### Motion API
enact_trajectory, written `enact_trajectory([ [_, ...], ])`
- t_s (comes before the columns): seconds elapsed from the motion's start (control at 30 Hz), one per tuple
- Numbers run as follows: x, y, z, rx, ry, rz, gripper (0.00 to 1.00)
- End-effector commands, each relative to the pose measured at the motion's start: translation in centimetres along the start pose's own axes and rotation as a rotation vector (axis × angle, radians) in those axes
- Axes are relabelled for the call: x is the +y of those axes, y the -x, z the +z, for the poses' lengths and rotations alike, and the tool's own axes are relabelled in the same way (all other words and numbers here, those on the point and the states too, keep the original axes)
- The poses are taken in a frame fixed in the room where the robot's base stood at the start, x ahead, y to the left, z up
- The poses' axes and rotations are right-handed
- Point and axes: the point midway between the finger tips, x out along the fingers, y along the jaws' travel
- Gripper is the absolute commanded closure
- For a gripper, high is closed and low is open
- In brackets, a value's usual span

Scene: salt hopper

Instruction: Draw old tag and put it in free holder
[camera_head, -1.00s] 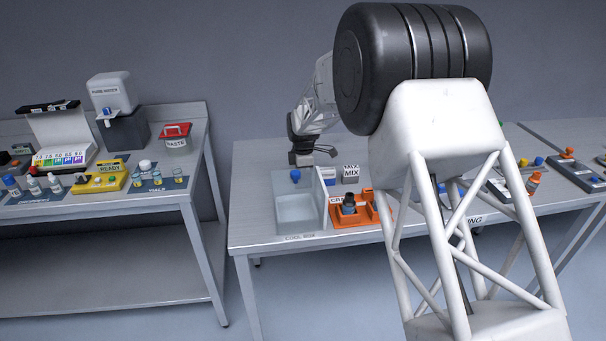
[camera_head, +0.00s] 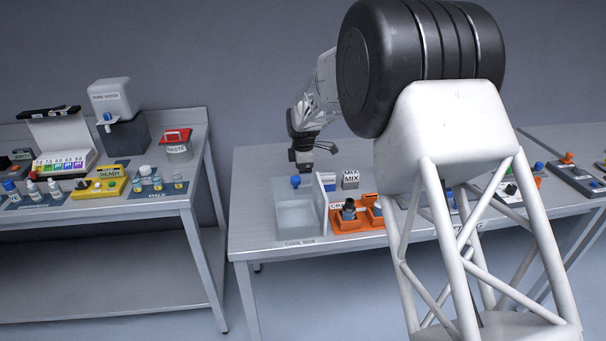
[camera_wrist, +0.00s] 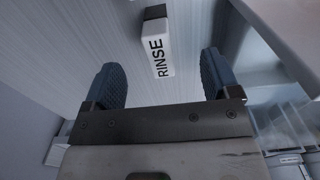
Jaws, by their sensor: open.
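My gripper (camera_wrist: 165,80) is open in the wrist view, with its two blue ribbed fingers wide apart and nothing between them. A white block tag lettered RINSE (camera_wrist: 158,50) shows beyond the fingertips, roughly between them, with a dark piece at its far end. In the head view my gripper (camera_head: 303,158) hangs above the back of the cool box, its fingertips too small to read. A white tag lettered MIX (camera_head: 350,179) stands to its right on the bench. I cannot make out the RINSE tag or a free holder in the head view.
The cool box (camera_head: 298,216) and an orange stand (camera_head: 345,224) with a dark item are at the bench front. My arm hides much of the bench's middle. The left bench holds a yellow READY device (camera_head: 103,186), several vials and a red-lidded waste pot (camera_head: 176,150).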

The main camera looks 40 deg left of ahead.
Motion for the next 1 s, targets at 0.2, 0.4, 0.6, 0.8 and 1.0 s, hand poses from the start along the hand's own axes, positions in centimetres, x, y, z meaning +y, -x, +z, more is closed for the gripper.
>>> enact_trajectory([
  [0.2,0.0,0.8,0.0,0.0,0.0,0.001,0.18],
  [0.4,0.0,1.5,0.0,0.0,0.0,0.001,0.18],
  [0.6,0.0,2.2,0.0,0.0,0.0,0.0,0.18],
  [0.8,0.0,2.6,0.0,0.0,0.0,0.0,0.18],
  [1.0,0.0,2.6,0.0,0.0,0.0,0.0,0.18],
])
